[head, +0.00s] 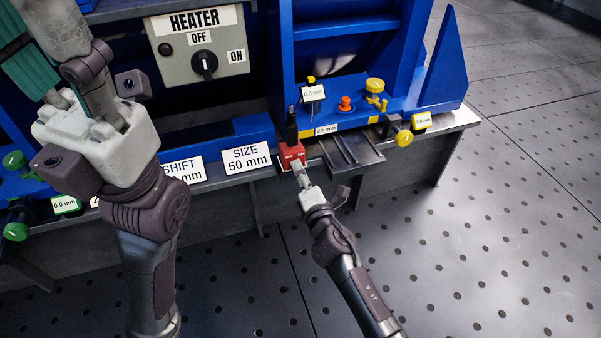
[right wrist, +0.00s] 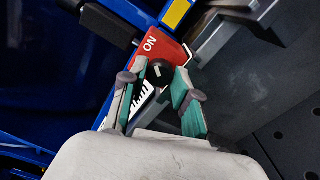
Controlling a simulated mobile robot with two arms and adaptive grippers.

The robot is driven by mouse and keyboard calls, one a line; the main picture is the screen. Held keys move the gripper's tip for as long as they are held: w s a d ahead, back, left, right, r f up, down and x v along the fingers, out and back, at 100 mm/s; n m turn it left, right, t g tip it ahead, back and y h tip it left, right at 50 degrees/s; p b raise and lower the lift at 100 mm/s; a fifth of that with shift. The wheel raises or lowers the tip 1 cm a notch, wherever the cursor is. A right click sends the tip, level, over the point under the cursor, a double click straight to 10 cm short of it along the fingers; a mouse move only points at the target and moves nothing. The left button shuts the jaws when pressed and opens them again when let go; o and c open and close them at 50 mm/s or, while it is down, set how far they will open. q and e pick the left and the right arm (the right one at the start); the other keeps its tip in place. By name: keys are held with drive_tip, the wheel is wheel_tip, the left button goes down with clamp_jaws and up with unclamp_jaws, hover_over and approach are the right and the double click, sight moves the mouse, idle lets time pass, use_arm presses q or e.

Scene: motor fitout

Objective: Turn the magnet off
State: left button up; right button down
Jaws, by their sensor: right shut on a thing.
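The magnet switch is a small red box (head: 291,153) at the front edge of the bench, with white lettering too small to read in the head view. In the right wrist view the red box (right wrist: 150,43) reads "ON", and a round black knob (right wrist: 158,72) with a white mark sits on its face. My right gripper (head: 299,172) is shut on the knob, one finger on each side; its fingers also show in the right wrist view (right wrist: 158,90). My left gripper (head: 45,65) is large at the upper left, away from the switch; its fingertips are not clear.
A grey heater panel (head: 200,43) with a black knob stands at the back. A "SIZE 50 mm" sign (head: 246,159) lies left. The perforated floor (head: 480,240) is clear at right.

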drive_tip(key=c, duration=0.8)
unclamp_jaws()
drive_tip(key=shift+c, duration=0.2)
drive_tip(key=shift+s, duration=0.15)
drive_tip(key=v, duration=1.1)
drive_tip(key=shift+s+d, duration=0.2)
drive_tip(key=shift+s, duration=0.15)
